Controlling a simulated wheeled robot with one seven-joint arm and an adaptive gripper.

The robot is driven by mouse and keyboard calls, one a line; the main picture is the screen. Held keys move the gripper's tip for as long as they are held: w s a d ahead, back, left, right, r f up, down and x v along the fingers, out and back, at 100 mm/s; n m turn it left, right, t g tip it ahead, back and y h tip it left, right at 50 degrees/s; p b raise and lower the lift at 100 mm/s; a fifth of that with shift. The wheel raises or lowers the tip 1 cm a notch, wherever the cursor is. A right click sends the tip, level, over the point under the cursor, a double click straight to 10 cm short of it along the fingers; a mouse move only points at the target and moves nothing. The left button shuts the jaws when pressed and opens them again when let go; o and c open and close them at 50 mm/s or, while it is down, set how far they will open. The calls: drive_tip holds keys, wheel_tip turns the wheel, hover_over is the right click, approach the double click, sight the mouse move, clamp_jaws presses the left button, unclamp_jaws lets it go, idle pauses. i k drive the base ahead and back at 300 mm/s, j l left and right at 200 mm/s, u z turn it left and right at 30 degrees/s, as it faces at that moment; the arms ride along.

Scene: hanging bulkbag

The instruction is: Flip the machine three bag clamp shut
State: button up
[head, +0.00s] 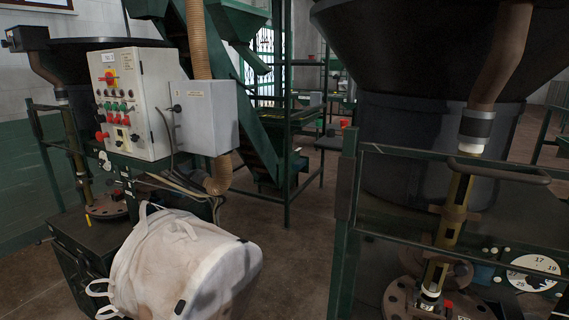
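A white bulk bag (185,262) with fabric loops hangs or rests at the lower left, in front of the green machine frame. Its lower part is cut off by the picture's bottom edge. Small dark pieces show at its upper right edge and low on its front; I cannot tell what they are. I cannot make out a bag clamp for certain, nor which machine is number three. My gripper is not in view.
A control box (130,103) with coloured buttons stands behind the bag, with a grey cabinet (205,117) beside it. At right, a green railing (345,185) fronts a large dark hopper (425,45) and a numbered dial (534,273). Brown floor (293,235) shows between.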

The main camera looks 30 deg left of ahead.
sight(109, 183)
drive_tip(key=j+u, duration=0.15)
drive_tip(key=u, duration=2.05)
drive_tip(key=i+j+z, duration=0.45)
drive_tip(key=i+j, duration=1.85)
drive_tip(key=j, duration=0.1)
